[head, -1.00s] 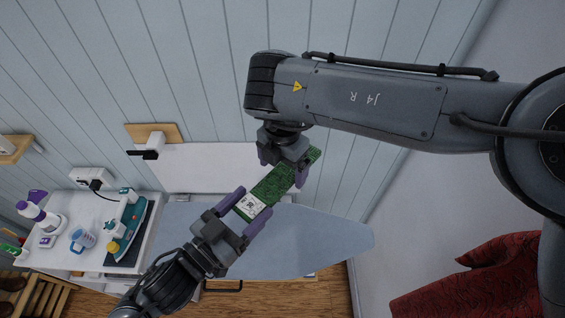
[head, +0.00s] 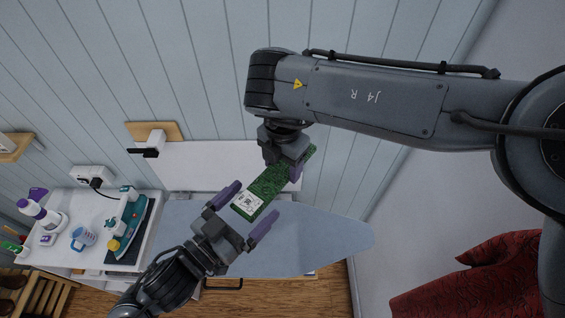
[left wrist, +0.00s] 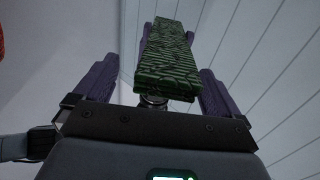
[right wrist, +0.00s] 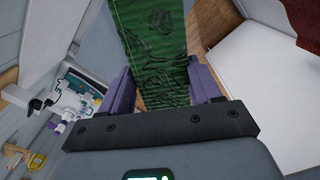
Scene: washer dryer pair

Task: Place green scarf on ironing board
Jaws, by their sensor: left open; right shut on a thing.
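The green scarf (head: 268,187) is a folded, patterned strip with a white label at its lower end. My right gripper (head: 284,170) is shut on its upper end and holds it in the air. The scarf also shows between the right fingers in the right wrist view (right wrist: 160,60). My left gripper (head: 243,215) is open around the scarf's labelled end, with a finger apart on each side. In the left wrist view the scarf (left wrist: 168,60) lies between the spread left fingers. The pale blue ironing board (head: 325,243) is below both grippers, its surface bare where visible.
A panelled wall stands behind the board. A red cloth (head: 480,280) is at lower right.

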